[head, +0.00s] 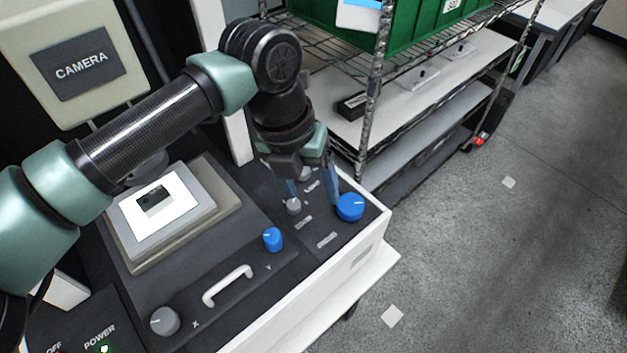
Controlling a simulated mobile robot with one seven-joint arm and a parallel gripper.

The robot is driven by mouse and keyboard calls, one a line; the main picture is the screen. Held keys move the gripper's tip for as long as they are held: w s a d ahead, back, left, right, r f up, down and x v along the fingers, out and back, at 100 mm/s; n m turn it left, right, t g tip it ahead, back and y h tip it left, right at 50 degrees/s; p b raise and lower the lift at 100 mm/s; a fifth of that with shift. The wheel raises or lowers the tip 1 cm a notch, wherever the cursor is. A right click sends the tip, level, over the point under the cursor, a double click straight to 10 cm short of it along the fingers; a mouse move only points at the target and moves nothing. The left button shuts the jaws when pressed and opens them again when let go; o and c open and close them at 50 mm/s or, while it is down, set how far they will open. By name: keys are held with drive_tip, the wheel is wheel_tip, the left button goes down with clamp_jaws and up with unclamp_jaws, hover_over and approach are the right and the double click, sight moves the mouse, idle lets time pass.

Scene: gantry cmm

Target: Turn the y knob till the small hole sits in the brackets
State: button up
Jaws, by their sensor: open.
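The y knob (273,239) is small and blue with a pale pointer mark, on the dark sloped panel beside a letter Y. My gripper (312,198) is open, pointing down, its two blue fingers apart. It is above and to the right of the y knob, over the panel's far right part, near a small grey knob (293,206) and a larger blue knob (350,206). I cannot tell whether the fingers touch either.
A white handle (228,286) rises from the panel left of the y knob. A grey x knob (164,320) is farther left. A CAMERA box (80,68) stands behind.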

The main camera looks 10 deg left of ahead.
drive_tip(key=n+g+y, duration=0.1)
drive_tip(key=y, duration=0.1)
hover_over(272, 235)
drive_tip(key=f, duration=0.2)
wheel_tip(272, 235, down, 12)
drive_tip(key=p, duration=0.2)
drive_tip(key=shift+f+p, duration=0.2)
drive_tip(key=shift+p, duration=0.15)
clamp_jaws()
